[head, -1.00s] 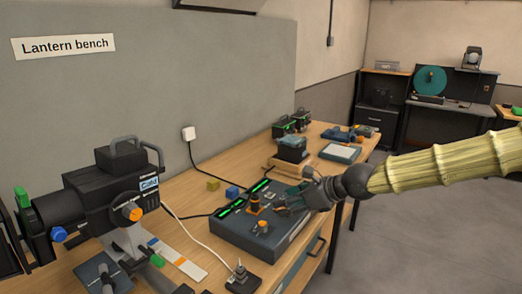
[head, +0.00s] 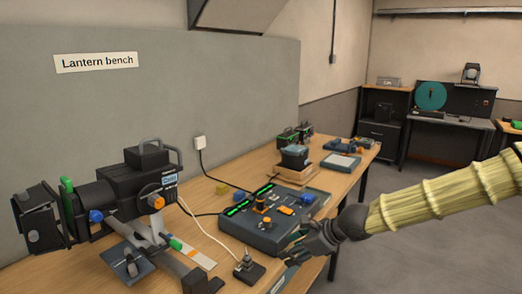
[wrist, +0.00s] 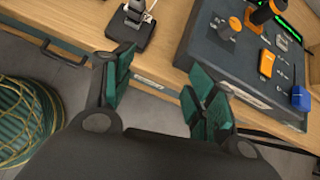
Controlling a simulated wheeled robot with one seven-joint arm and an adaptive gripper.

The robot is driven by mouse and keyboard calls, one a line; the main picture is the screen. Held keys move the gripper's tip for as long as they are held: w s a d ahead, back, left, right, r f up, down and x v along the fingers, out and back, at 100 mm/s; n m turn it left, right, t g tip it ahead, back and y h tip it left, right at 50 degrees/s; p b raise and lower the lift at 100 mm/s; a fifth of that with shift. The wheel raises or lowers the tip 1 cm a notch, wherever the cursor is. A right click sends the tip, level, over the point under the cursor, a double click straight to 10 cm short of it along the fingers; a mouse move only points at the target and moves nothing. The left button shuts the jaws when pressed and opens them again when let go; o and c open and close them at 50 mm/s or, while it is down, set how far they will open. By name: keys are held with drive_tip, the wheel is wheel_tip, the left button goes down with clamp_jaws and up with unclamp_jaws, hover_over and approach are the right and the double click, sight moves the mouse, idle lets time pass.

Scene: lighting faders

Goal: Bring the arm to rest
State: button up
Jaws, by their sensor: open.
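My gripper (head: 290,258) is open and empty at the front edge of the bench, just in front of the fader console (head: 262,236). In the wrist view its two green-padded fingers (wrist: 165,88) stand wide apart, with the bench edge and grey floor between them. The console (wrist: 225,72) lies ahead to the right in that view, apart from the fingers. It has orange-capped controls, an orange fader knob (wrist: 266,63) and green light bars. My sleeved arm reaches in from the right over open floor.
A small switch box (head: 246,268) with a white cable stands left of the console; it also shows in the wrist view (wrist: 131,24). A black lantern (head: 125,195) stands at the left. A wire basket (wrist: 28,122) stands on the floor. Floor to the right is clear.

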drive_tip(key=s+d+f+n+g+h, duration=0.1)
drive_tip(key=s+d+f+n+h, duration=0.15)
drive_tip(key=s+f, duration=0.5)
drive_tip(key=s+d+f+n+g+h, duration=0.15)
drive_tip(key=s+f+n, duration=0.3)
drive_tip(key=f, duration=0.65)
drive_tip(key=s+d+f+n+g+h, duration=0.2)
drive_tip(key=s+d+f, duration=0.1)
drive_tip(key=s+f, duration=0.5)
drive_tip(key=s+d+f+n, duration=0.2)
drive_tip(key=s+f+n, duration=0.2)
drive_tip(key=s, duration=0.3)
drive_tip(key=s+d+f+n+h, duration=0.1)
drive_tip(key=s+d+f+n, duration=0.1)
drive_tip(key=s+f+n, duration=0.2)
drive_tip(key=s+d+f+n, duration=0.2)
drive_tip(key=s+n, duration=0.3)
drive_tip(key=s, duration=0.5)
drive_tip(key=shift+d+f+n+g+h, duration=0.15)
drive_tip(key=shift+f+n+g+h, duration=0.2)
drive_tip(key=shift+f, duration=0.55)
drive_tip(key=shift+c, duration=0.2)
